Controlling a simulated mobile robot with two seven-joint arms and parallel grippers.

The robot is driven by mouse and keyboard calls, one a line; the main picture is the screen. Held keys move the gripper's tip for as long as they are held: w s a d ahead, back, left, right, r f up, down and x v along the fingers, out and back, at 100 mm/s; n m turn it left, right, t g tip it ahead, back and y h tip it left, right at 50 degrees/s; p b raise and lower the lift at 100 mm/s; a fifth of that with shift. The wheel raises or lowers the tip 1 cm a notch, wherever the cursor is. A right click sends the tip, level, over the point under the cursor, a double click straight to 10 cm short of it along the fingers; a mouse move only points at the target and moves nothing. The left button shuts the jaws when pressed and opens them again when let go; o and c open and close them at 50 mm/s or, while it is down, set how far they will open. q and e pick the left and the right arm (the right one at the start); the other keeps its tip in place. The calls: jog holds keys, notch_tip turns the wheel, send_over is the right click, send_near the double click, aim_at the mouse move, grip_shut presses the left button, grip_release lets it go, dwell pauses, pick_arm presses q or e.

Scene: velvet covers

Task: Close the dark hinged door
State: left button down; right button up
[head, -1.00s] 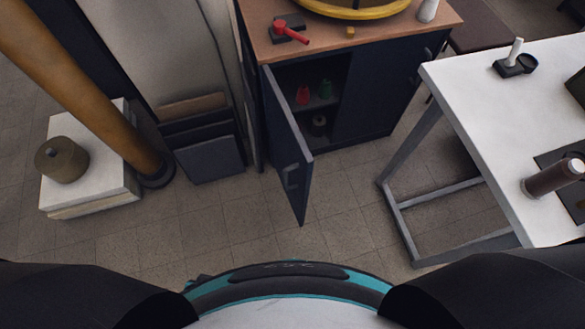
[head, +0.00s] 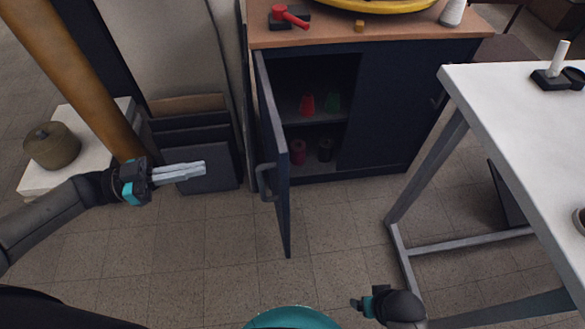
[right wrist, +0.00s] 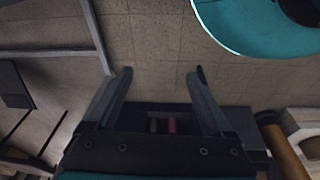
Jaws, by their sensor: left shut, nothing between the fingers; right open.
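The dark hinged door (head: 273,150) stands wide open at the left side of the dark cabinet (head: 385,105) in the head view. It points toward me, and its handle (head: 264,182) is on its left face. My left gripper (head: 204,167) is shut and empty, to the left of the door and apart from it. My right gripper (head: 357,303) is low in the head view, to the right of the door and well short of the cabinet. In the right wrist view its fingers (right wrist: 158,82) are spread open with nothing between them.
Red and green spools (head: 307,104) stand on the cabinet shelves. A white table (head: 530,120) with grey legs stands at right. A brown pillar (head: 75,75) and a white block (head: 40,178) are at left. The tiled floor before the door is clear.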

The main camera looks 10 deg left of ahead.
pick_arm(q)
jog(key=b, duration=0.2)
send_near(278, 155)
jog(key=x, duration=0.6)
jog(key=shift+w+a+f, duration=0.1)
jog(key=shift+w+f, duration=0.15)
jog(key=shift+w+d, duration=0.15)
jog(key=shift+d, duration=0.25)
pick_arm(e)
jog(key=shift+t, duration=0.4)
jog(key=shift+w+a+r, duration=0.1)
jog(key=shift+w+r, duration=0.3)
jog(key=shift+r, duration=0.25)
jog(key=shift+w+a+r, duration=0.1)
jog(key=shift+w+r, duration=0.3)
jog(key=shift+r, duration=0.3)
jog(key=shift+w+a+r, duration=0.1)
jog(key=shift+w+r, duration=0.3)
jog(key=shift+r, duration=0.25)
pick_arm(q)
jog(key=shift+d, duration=0.1)
pick_arm(e)
jog(key=shift+d, duration=0.1)
